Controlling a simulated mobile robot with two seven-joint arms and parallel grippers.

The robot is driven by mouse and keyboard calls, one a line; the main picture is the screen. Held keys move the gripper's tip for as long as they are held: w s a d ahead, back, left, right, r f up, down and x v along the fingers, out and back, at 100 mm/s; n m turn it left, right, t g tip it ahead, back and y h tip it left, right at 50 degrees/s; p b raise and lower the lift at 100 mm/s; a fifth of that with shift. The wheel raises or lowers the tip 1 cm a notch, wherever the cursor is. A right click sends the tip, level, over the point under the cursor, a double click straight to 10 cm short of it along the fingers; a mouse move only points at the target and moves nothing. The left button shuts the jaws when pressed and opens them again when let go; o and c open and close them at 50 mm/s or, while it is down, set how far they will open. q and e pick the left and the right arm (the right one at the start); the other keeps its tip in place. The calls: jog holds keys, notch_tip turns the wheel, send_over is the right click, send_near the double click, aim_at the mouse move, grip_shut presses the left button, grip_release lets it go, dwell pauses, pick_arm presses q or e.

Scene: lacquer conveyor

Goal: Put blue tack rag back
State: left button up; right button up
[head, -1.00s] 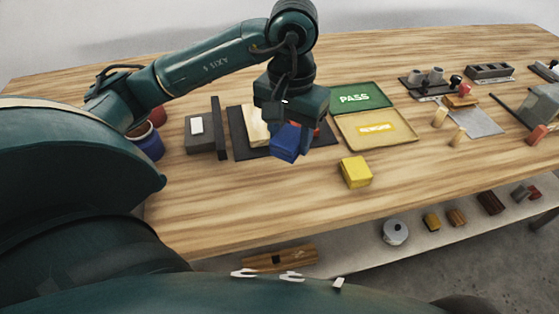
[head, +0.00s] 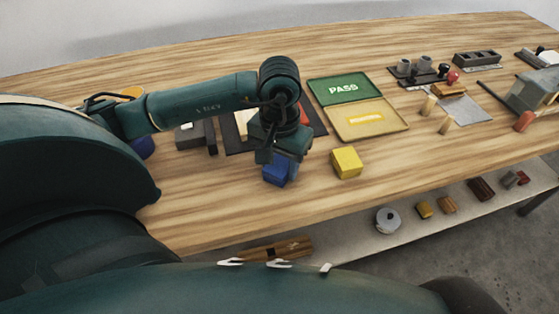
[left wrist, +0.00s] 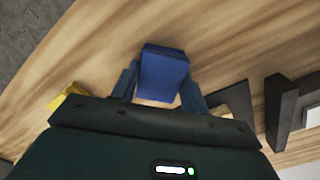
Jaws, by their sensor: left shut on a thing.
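The blue tack rag (head: 275,173) is a small blue block held in my left gripper (head: 283,168). In the left wrist view the blue tack rag (left wrist: 163,73) sits between the two fingers of my left gripper (left wrist: 163,88), which is shut on it. In the head view it is over the wooden table, left of a yellow block (head: 347,163). I cannot tell whether its underside touches the table. My right gripper is not in view.
Behind my left gripper lies a dark tray (head: 238,146), partly hidden by the arm. A green PASS tray (head: 315,86) and a yellow tray (head: 399,126) lie further right. A grey block (head: 190,138) stands left. Table in front is clear.

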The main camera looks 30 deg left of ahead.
aim_at(280, 165)
pick_arm(q)
jog(key=shift+f, duration=0.25)
jog(key=o, duration=0.9)
jog(key=shift+r, duration=0.15)
jog(key=shift+r, duration=0.55)
notch_tip(280, 165, up, 11)
jog(key=shift+r+p, duration=0.1)
jog(key=shift+p, duration=0.3)
